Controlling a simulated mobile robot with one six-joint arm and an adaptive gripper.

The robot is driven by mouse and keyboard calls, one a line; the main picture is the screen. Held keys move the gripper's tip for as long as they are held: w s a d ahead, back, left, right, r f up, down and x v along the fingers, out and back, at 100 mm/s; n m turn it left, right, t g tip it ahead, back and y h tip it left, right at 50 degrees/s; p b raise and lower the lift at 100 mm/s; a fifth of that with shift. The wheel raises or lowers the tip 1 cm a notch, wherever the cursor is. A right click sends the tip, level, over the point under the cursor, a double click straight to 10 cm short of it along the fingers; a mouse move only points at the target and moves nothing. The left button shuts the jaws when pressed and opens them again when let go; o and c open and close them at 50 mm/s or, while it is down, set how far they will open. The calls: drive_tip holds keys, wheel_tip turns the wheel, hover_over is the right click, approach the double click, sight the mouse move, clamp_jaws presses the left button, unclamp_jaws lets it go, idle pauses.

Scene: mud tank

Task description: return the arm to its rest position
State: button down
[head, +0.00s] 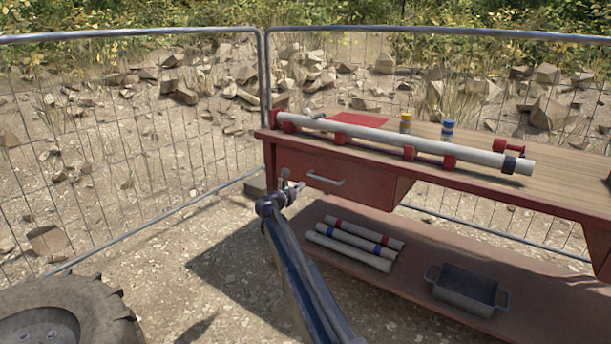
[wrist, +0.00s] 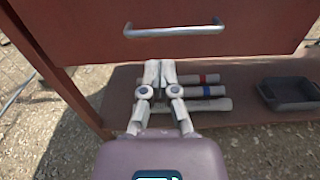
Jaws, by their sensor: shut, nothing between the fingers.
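My gripper (head: 301,187) is at the end of my extended arm, in front of the red workbench's drawer (head: 313,189). In the wrist view, the gripper (wrist: 160,66) is shut and empty, with its two fingers together. It is below the drawer handle (wrist: 174,30) and in front of the lower shelf in that view. The handle also shows in the head view (head: 325,180), and the drawer looks closed. I cannot tell the exact gap between gripper and drawer front.
The bench top (head: 560,180) bears a long pale pipe (head: 380,138) on red supports. The lower shelf (head: 410,270) holds several banded tubes (head: 345,250) and a grey metal tray (head: 466,288). Wire fencing (head: 130,150) stands behind and left. A large tyre (head: 75,315) is at lower left.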

drive_tip(key=s+d+f+m+g+y, duration=0.1)
drive_tip(key=s+d+f+m+g, duration=0.4)
drive_tip(key=s+d+m, duration=0.45)
drive_tip(key=s+d+f+m+g+y, duration=0.1)
drive_tip(key=s+d+f+m+g, duration=0.4)
drive_tip(key=s+d, duration=0.65)
drive_tip(key=s+d+f+m+g+y+p, duration=0.1)
drive_tip(key=s+f+m+g+y, duration=0.45)
drive_tip(key=s, duration=0.85)
drive_tip(key=s+d+f+m+t+y+p, duration=0.1)
drive_tip(key=s+m+y, duration=0.1)
drive_tip(key=s+m, duration=0.95)
wheel_tip(320, 180, up, 38)
drive_tip(key=s+n+p, duration=0.2)
drive_tip(key=p, duration=3.5)
drive_tip(key=shift+d+p, duration=0.15)
drive_tip(key=shift+p, duration=0.25)
drive_tip(key=shift+g, duration=0.25)
